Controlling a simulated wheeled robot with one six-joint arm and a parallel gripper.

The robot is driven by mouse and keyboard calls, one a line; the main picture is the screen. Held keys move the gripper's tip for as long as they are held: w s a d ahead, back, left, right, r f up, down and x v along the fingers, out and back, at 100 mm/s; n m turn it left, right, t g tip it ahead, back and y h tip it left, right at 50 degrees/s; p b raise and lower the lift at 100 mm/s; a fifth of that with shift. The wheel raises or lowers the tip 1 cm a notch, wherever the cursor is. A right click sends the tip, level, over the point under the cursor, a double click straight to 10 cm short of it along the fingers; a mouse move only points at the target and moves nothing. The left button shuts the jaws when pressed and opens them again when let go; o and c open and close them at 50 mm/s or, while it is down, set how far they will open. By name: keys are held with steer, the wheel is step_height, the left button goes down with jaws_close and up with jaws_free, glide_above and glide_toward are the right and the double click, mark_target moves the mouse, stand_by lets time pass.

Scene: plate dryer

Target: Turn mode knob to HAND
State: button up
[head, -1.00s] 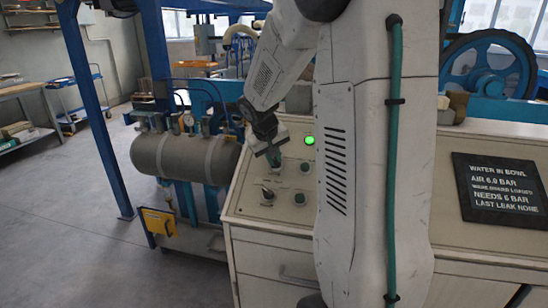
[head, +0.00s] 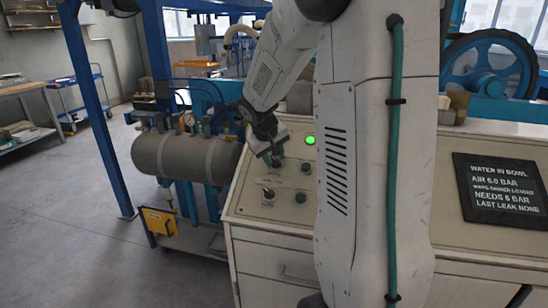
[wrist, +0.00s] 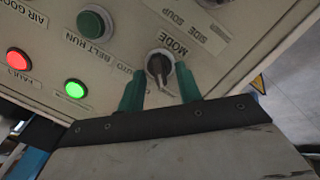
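The mode knob (wrist: 160,68) is a round dark knob with a pointer bar, on the beige control panel below a "MODE" label in the wrist view. The bar lies roughly up and down in that picture. My gripper (wrist: 160,82) is open, with one green finger on each side of the knob. Gaps show between fingers and knob; I cannot tell if either touches it. A label ending in "TO" is partly visible left of the knob; no "HAND" label is readable. In the head view my gripper (head: 274,160) is low over the panel and hides the knob.
A green button (wrist: 95,22) labelled "BELT RUN", a lit red lamp (wrist: 18,60) and a lit green lamp (wrist: 75,89) are on the panel. Another knob (head: 267,194) sits nearer the panel's front. A black sign (head: 500,195) lies to the right.

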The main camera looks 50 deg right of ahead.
steer(key=shift+r, duration=0.1)
steer(key=v, duration=0.7)
steer(key=shift+r, duration=0.3)
steer(key=shift+a, duration=0.15)
steer(key=s+a+n+y, duration=0.3)
steer(key=s+a+y, duration=0.2)
steer(key=s+a, duration=1.9)
steer(key=shift+a+r, duration=0.25)
steer(key=shift+a, duration=0.5)
steer(key=shift+s, duration=0.1)
